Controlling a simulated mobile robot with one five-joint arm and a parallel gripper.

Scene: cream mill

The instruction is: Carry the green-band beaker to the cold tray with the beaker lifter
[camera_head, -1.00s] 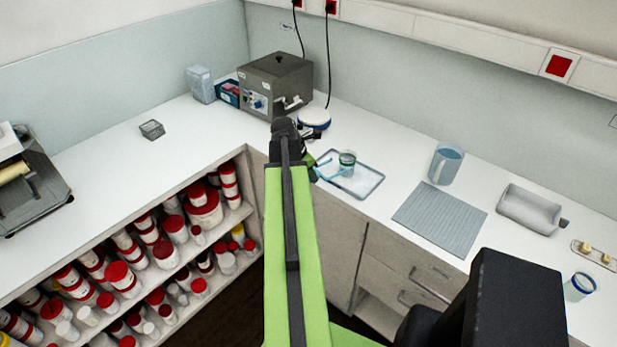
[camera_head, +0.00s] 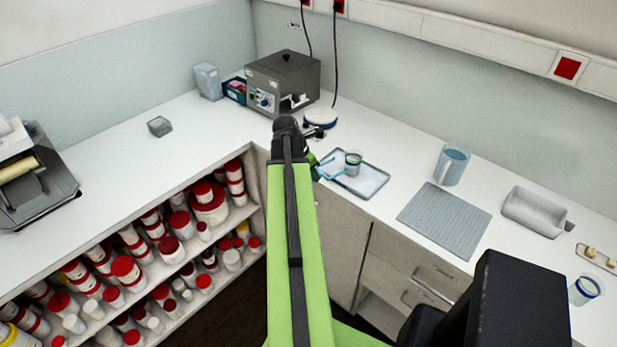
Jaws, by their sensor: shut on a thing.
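The beaker (camera_head: 353,163) shows small, upright over the shallow tray (camera_head: 372,187) on the right-hand counter; its band looks dark and greenish. I cannot tell whether its base rests on the tray. My gripper (camera_head: 316,166) is at the tray's left edge, partly hidden behind my own arm. It is shut on the light-blue beaker lifter (camera_head: 328,173), whose thin end reaches over the tray towards the beaker's left side. Whether the lifter touches the beaker is too small to tell.
A white round-topped device (camera_head: 320,117) and a grey metal box (camera_head: 283,80) stand behind the gripper. Right of the tray are a ribbed grey mat (camera_head: 444,221), a blue jug (camera_head: 451,165), a grey basin (camera_head: 533,211) and a blue-banded beaker (camera_head: 585,290). The left counter is mostly clear.

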